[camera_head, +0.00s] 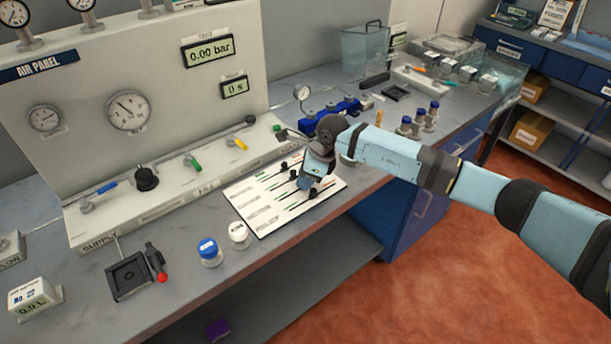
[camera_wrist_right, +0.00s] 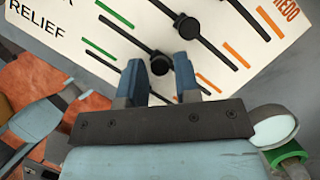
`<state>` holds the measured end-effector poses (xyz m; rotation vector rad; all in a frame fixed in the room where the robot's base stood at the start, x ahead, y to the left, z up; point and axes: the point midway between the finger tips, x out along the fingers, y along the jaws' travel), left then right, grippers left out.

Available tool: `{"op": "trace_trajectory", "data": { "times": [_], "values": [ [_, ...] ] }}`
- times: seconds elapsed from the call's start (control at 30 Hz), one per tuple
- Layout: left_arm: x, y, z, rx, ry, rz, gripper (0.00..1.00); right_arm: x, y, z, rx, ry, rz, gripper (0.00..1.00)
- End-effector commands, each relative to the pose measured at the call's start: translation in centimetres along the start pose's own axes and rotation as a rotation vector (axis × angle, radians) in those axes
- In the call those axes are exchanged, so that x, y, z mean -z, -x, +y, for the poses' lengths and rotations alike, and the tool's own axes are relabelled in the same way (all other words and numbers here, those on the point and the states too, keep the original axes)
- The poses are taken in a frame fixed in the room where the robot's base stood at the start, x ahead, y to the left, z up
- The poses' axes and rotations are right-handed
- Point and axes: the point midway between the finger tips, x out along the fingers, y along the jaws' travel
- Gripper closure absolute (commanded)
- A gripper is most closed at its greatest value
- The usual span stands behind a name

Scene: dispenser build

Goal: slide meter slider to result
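The white slider board (camera_head: 262,215) lies on the bench, with several dark tracks and round black knobs. Another knob (camera_wrist_right: 188,25) is on a neighbouring track. The word meter cannot be read. My left gripper is not in view.
A blue-capped jar (camera_head: 209,251) and a white-capped jar (camera_head: 239,235) stand left of the board. The air panel (camera_head: 130,75) rises behind with gauges and valves. A blue manifold (camera_head: 330,112) and small blue-topped bottles (camera_head: 418,120) are further right.

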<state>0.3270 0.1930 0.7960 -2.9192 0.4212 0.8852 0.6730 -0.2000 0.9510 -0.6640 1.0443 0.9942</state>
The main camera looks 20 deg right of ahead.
Motion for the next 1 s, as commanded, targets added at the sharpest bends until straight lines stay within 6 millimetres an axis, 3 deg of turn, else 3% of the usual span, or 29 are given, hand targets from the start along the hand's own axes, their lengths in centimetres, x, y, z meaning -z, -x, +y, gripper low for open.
{"op": "trace_trajectory", "data": {
  "times": [0.2,0.33,0.37,0.57,0.8,1.0],
  "values": [
    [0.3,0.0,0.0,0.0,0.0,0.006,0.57,0.0,0.0,0.0,0.0,0.0,0.0,0.7],
    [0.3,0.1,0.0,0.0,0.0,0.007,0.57,0.0,0.0,0.0,0.0,0.0,0.0,0.98],
    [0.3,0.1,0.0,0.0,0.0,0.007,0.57,0.0,0.0,0.0,0.0,0.0,0.0,1.0],
    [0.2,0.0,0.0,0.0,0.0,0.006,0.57,-0.3,-0.2,0.3,0.0,0.002,-0.001,1.0],
    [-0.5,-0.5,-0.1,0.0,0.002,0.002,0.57,-3.4,-1.6,3.7,-0.001,0.005,-0.002,1.0],
    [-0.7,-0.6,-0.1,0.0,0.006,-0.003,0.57,-4.6,-1.9,5.0,-0.001,0.001,-0.001,1.0]
  ]
}}
